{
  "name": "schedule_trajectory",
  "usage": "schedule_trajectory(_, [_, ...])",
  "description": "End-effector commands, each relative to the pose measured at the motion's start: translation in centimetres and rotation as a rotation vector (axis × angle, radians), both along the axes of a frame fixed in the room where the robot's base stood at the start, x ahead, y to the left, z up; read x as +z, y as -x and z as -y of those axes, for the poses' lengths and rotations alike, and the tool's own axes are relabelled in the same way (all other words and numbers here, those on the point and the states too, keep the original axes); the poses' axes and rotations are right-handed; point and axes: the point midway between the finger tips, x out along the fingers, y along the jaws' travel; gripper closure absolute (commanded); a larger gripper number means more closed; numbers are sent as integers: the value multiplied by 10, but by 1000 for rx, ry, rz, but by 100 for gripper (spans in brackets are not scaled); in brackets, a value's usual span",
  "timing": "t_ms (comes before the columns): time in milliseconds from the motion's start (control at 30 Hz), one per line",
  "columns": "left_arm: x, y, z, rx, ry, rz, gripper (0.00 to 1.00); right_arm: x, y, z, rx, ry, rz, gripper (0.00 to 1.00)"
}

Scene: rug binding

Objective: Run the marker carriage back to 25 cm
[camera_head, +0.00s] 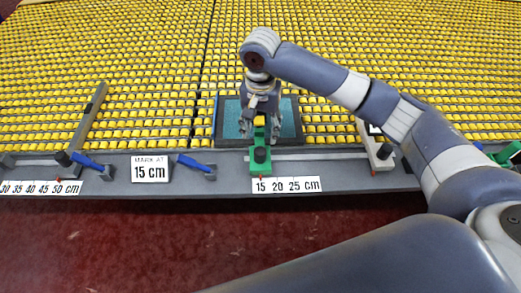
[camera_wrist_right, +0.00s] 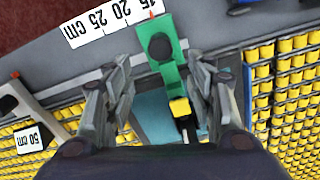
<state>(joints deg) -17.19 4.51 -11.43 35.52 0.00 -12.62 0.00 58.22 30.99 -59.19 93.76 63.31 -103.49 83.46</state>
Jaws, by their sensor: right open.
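The green marker carriage (camera_head: 257,170) sits on the grey front rail, with a black knob (camera_head: 260,155) and a yellow upright piece (camera_head: 259,121). Its red pointer is by the 15 on the white scale (camera_head: 287,185), which reads 15, 20, 25 cm. My right gripper (camera_head: 260,134) is open above the carriage's rear part. In the right wrist view, the carriage (camera_wrist_right: 168,66) and its yellow piece (camera_wrist_right: 180,107) show between the spread fingers (camera_wrist_right: 158,62); I cannot tell if they touch. My left gripper is not in view.
A sign (camera_head: 150,169) reads "MARK AT 15 cm". Blue levers (camera_head: 196,164) stand on the rail left of the carriage. A second scale (camera_head: 41,187) ends at 50 cm. A pale block with a black knob (camera_head: 380,155) is to the right. Yellow-topped rows fill the back.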

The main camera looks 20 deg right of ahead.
Motion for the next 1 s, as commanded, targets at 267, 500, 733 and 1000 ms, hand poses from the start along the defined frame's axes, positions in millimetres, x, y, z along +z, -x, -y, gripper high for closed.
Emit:
schedule_trajectory(267, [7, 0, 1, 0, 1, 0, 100, -46, 2, 0, 2, 2, -5, 49])
schedule_trajectory(500, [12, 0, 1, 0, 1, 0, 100, -87, 1, 0, 2, 0, -1, 49])
schedule_trajectory(733, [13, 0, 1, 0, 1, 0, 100, -103, 1, 0, 4, 0, 1, 49])
schedule_trajectory(1000, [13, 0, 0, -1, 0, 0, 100, -104, 1, 0, 5, 0, 1, 52])
